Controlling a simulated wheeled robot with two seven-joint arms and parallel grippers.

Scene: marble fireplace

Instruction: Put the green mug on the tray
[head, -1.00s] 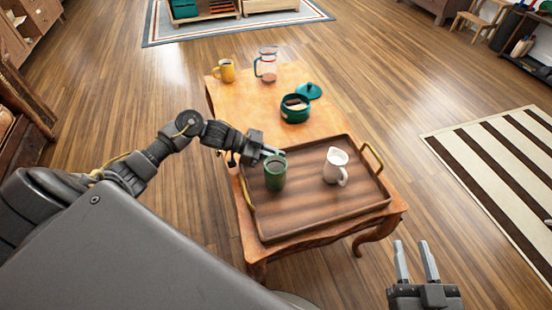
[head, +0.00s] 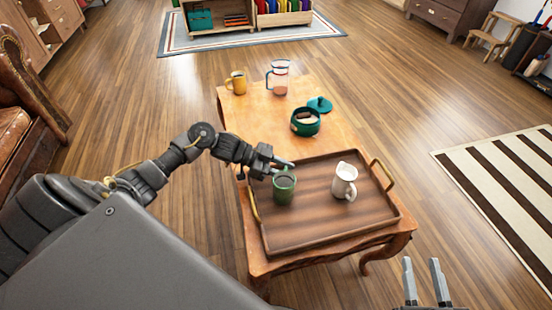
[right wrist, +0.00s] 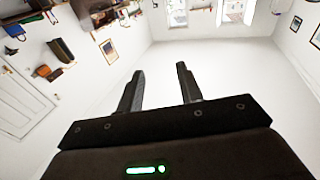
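The green mug (head: 284,188) is upright at the left part of the brown wooden tray (head: 318,225). Its base appears to rest on the tray, though a small gap cannot be ruled out. My left gripper (head: 283,167) is at the mug's upper rim, with one finger showing just behind and above it. The other finger is hard to make out, so its grip on the mug is unclear. My right gripper (head: 425,283) is open and empty, low in front of the table's right side; its spread fingers also show in the right wrist view (right wrist: 160,88).
A white pitcher (head: 345,182) stands on the tray right of the mug. Behind the tray on the wooden table (head: 262,122) are a teal pot (head: 305,123), its lid (head: 320,104), a glass jug (head: 279,79) and a yellow mug (head: 238,83). The tray's front is clear.

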